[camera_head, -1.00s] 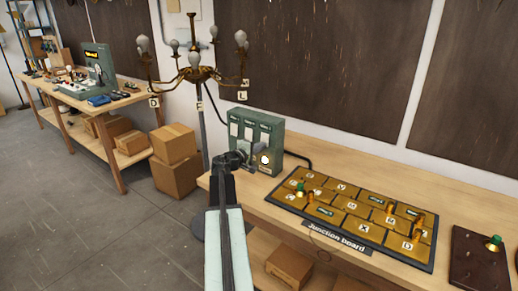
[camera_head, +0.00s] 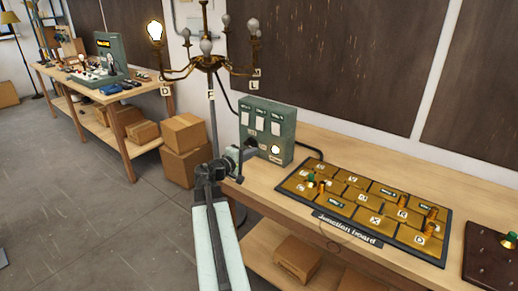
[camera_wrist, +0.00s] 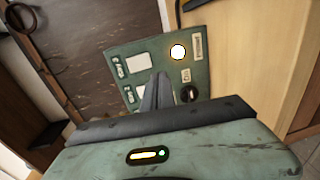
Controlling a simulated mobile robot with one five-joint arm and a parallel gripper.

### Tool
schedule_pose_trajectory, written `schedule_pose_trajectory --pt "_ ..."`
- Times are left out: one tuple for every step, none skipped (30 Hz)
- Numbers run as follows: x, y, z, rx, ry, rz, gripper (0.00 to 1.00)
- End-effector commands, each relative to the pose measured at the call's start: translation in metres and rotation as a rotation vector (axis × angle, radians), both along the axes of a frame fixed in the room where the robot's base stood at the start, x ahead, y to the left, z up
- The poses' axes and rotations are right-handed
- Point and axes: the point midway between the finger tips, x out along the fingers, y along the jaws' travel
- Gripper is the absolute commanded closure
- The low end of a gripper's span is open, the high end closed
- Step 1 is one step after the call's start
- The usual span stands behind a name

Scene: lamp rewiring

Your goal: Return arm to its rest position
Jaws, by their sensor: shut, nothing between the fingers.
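My gripper (camera_head: 246,155) is shut and empty, just left of the lower front of the green switch box (camera_head: 268,127). In the wrist view its closed fingers (camera_wrist: 157,92) point at the box panel (camera_wrist: 150,60), covering part of it. I cannot tell whether they touch it. The box has pale switch plates and a round lit lamp (camera_wrist: 178,52), with a dark knob (camera_wrist: 188,93) below it. My arm reaches up from the bottom of the head view. On the brass chandelier (camera_head: 207,62), the bulb (camera_head: 155,31) on the arm marked D glows; the other visible bulbs look unlit.
A junction board (camera_head: 365,207) with brass tiles and several pegs lies on the wooden bench (camera_head: 330,150), right of the box. A dark block (camera_head: 490,254) sits at far right. Cardboard boxes (camera_head: 184,147) stand on the floor behind. Open floor (camera_head: 100,220) lies left of my arm.

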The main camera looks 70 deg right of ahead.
Motion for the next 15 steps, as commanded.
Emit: schedule_pose_trajectory --pt "0.0005 0.0047 -0.0008 0.000 0.000 0.000 1.00" --pt "0.0008 0.0060 -0.0010 0.000 0.000 0.000 1.00" --pt "0.0012 0.0072 -0.0010 0.000 0.000 -0.001 1.00" --pt "0.0014 0.0077 -0.0011 0.000 0.000 -0.001 1.00" --pt "0.0015 0.0080 -0.0010 0.000 0.000 -0.001 1.00" --pt "0.0017 0.0080 -0.0009 0.000 0.000 -0.001 1.00" --pt "0.0018 0.0079 -0.0008 0.000 0.000 -0.001 1.00" --pt "0.0019 0.0078 -0.0008 0.000 0.000 -0.001 1.00" --pt "0.0019 0.0077 -0.0008 0.000 0.000 -0.001 1.00" --pt "0.0020 0.0077 -0.0008 0.000 0.000 -0.001 1.00" --pt "0.0021 0.0077 -0.0008 0.000 0.000 -0.001 1.00" --pt "0.0021 0.0077 -0.0008 0.000 0.000 -0.001 1.00" --pt "0.0021 0.0077 -0.0008 0.000 0.000 0.000 1.00" --pt "0.0022 0.0077 -0.0008 0.000 0.000 0.000 1.00" --pt "0.0023 0.0077 -0.0008 0.000 0.000 0.000 1.00"
